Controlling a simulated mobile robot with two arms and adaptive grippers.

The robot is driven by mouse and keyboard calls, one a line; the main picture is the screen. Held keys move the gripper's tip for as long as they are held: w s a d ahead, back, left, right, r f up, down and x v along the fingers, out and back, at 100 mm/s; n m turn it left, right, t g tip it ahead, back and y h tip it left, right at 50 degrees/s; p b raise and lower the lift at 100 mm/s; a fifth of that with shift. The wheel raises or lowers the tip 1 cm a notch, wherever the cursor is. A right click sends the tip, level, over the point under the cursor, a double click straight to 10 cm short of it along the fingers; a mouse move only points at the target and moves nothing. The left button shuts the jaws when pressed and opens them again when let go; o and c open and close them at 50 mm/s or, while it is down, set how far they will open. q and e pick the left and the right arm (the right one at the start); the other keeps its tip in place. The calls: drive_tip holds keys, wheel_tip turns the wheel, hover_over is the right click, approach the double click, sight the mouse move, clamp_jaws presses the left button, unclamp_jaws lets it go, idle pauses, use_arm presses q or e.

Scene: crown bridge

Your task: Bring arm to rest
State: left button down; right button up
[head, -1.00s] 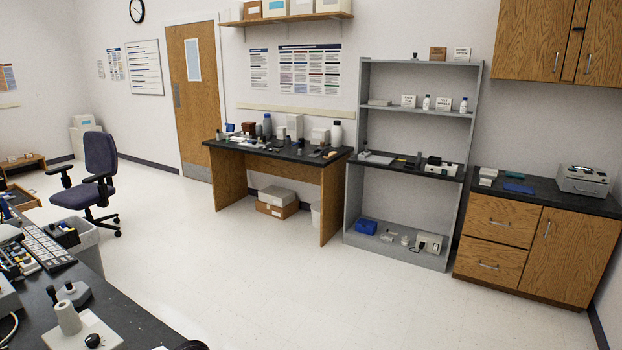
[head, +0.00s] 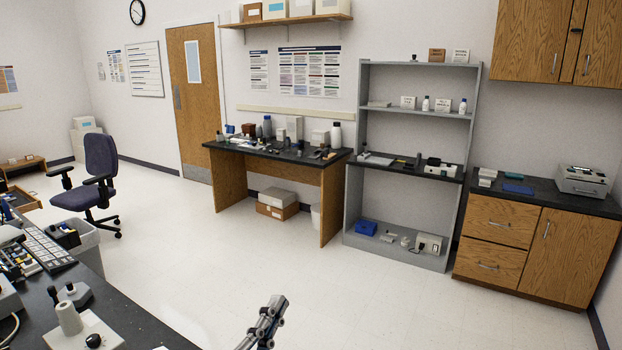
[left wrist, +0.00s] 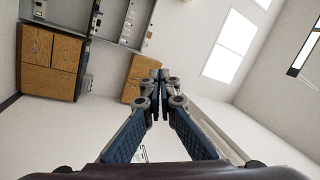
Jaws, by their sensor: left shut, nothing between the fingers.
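My left gripper (head: 272,312) shows at the bottom middle of the head view, raised in front of the open floor. It points up and a little to the right. In the left wrist view my left gripper (left wrist: 160,76) has its two fingers meeting at the tips, shut with nothing between them. It touches nothing that I can see. My right gripper is in neither view.
A black bench (head: 120,312) with a white device (head: 75,328) is at lower left. A blue chair (head: 100,165), a desk (head: 280,153), a grey shelf (head: 353,185) and a wooden cabinet (head: 500,222) stand farther back. The floor (head: 330,290) between is clear.

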use_arm(q)
drive_tip(key=s+a+f+n+g+y, duration=0.3)
drive_tip(key=a+f+n+g+y, duration=0.25)
drive_tip(key=f, duration=0.45)
drive_tip(key=s+a+f+n+g+y, duration=0.2)
drive_tip(key=s+a+f+n+y, duration=0.3)
drive_tip(key=a+f, duration=0.4)
drive_tip(key=s+f+n+g+h, duration=0.15)
drive_tip(key=s+f+g, duration=0.25)
drive_tip(key=s+f, duration=0.4)
drive_tip(key=s+f+n+g+h, duration=0.1)
drive_tip(key=s+f+n+g, duration=0.3)
drive_tip(key=s, duration=0.6)
wheel_tip(320, 180, down, 26)
drive_tip(key=s+m+g, duration=0.1)
drive_tip(key=s+g, duration=0.1)
drive_tip(key=s+a+f+g, duration=0.1)
drive_tip(key=s+a+f, duration=0.1)
drive_tip(key=s+f, duration=1.5)
drive_tip(key=shift+a, duration=0.4)
